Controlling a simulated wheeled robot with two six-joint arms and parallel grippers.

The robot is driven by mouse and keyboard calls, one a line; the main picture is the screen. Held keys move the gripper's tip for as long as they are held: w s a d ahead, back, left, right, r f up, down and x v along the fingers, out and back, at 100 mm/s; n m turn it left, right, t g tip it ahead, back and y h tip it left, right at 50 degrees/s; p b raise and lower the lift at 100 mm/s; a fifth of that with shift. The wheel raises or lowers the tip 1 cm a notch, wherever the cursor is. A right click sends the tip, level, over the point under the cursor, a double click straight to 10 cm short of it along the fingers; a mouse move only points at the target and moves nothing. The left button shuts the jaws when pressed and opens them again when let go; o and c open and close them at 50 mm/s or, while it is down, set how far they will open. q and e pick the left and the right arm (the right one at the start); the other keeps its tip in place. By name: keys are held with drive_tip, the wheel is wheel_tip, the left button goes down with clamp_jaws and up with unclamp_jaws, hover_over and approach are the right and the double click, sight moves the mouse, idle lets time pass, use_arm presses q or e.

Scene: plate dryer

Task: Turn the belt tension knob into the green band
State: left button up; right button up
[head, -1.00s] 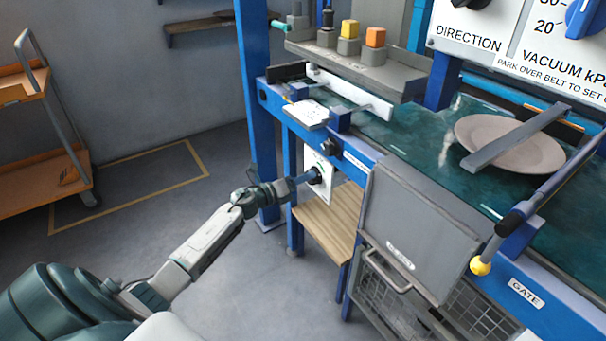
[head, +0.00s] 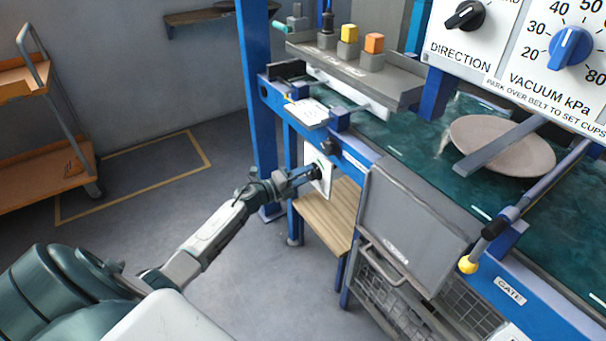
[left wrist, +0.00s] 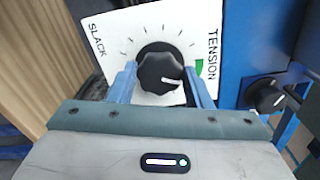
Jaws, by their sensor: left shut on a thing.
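The black belt tension knob (left wrist: 160,70) sits on a white dial plate marked SLACK and TENSION in the left wrist view. Its white pointer line points right and slightly down, just below the green band (left wrist: 199,67). My left gripper (left wrist: 162,88) is shut on the knob, with one blue finger on each side. In the head view my left gripper (head: 304,177) reaches the dial plate (head: 321,168) under the blue machine frame, and its fingers partly hide the knob there. My right gripper is not in view.
A wooden shelf (head: 325,213) lies below the dial. A grey panel with a handle (head: 412,225) hangs to its right. A second dark knob (left wrist: 266,95) is right of the dial plate. A plate (head: 525,155) lies on the green belt.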

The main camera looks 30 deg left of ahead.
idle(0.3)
use_arm(q)
drive_tip(key=o, duration=1)
drive_tip(key=b+v, duration=0.1)
drive_tip(key=v, duration=0.9)
drive_tip(key=shift+s+a, duration=0.15)
drive_tip(key=shift+s, duration=0.15)
